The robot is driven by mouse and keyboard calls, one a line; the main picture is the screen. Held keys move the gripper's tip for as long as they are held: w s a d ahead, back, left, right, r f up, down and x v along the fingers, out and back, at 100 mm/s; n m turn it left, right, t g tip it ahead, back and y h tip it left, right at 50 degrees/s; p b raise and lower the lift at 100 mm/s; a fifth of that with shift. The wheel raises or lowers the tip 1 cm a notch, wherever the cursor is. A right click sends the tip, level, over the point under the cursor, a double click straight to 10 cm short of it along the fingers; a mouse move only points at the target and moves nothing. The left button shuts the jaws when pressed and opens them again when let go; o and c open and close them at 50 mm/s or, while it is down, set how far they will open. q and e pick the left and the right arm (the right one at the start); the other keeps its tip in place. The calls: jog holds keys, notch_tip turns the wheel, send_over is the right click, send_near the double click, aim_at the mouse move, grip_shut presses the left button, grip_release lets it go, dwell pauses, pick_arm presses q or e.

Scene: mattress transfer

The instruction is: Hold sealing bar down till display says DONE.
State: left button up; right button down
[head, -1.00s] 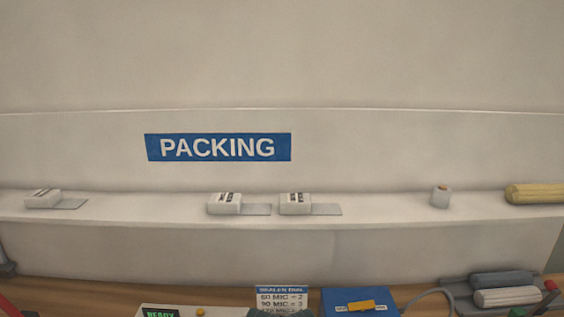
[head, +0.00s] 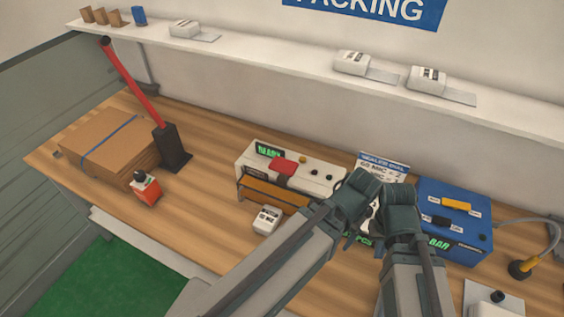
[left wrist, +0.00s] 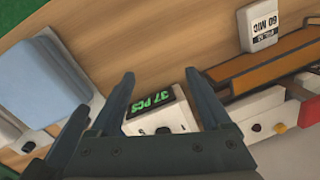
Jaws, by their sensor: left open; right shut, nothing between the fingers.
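The white sealer (head: 322,168) stands on the bench in the head view, with a red part (head: 283,167) on top and a green display (head: 269,151) that appears to read READY. Its orange-brown bar (head: 262,190) runs along the front; I cannot tell how far it is lowered. The bar (left wrist: 262,62) and red part (left wrist: 306,113) also show at right in the left wrist view. My left gripper (head: 352,222) is open and empty, right of the sealer; in its wrist view the gripper (left wrist: 160,76) spans a 37 PCS display (left wrist: 156,103). My right gripper (head: 400,222) is shut and empty beside it.
A white 60 MIC box (head: 267,220) sits before the sealer. A dial card (head: 384,163) and blue box (head: 472,215) stand right. Bare wood (head: 205,205) lies between.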

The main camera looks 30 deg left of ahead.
pick_arm(q)
jog(key=shift+c, duration=0.8)
jog(key=shift+w+a+r, duration=0.1)
jog(key=shift+w+r, duration=0.1)
jog(key=shift+r, duration=0.05)
jog(key=shift+c, duration=1.2)
jog(key=w+a+r+m+p, duration=0.1)
jog(key=w+r+p, duration=0.1)
jog(key=w+a+r+m+p, duration=0.1)
jog(key=w+a+r+p, duration=0.1)
jog(key=shift+w+a+r+m+p, duration=0.15)
jog(key=shift+w+m+p, duration=0.1)
jog(key=shift+m+p, duration=0.15)
jog(key=c, duration=0.7)
jog(key=w+a+r+m+p, duration=0.2)
jog(key=a, duration=0.1)
jog(key=w+a+r+m+p, duration=0.2)
jog(key=w+a+r+p, duration=0.1)
jog(key=shift+w+h, duration=0.25)
jog(key=shift+h, duration=0.05)
grip_shut()
jog(key=w+a+r+m+p, duration=0.3)
jog(key=a+r+p, duration=0.1)
jog(key=a, duration=0.3)
jog(key=w+a+r+m+p, duration=0.3)
jog(key=a+r+m+p, duration=0.1)
jog(key=a, duration=0.3)
jog(key=shift+w+a+h, duration=0.25)
jog(key=shift+a+h, duration=0.05)
jog(key=shift+a, duration=0.05)
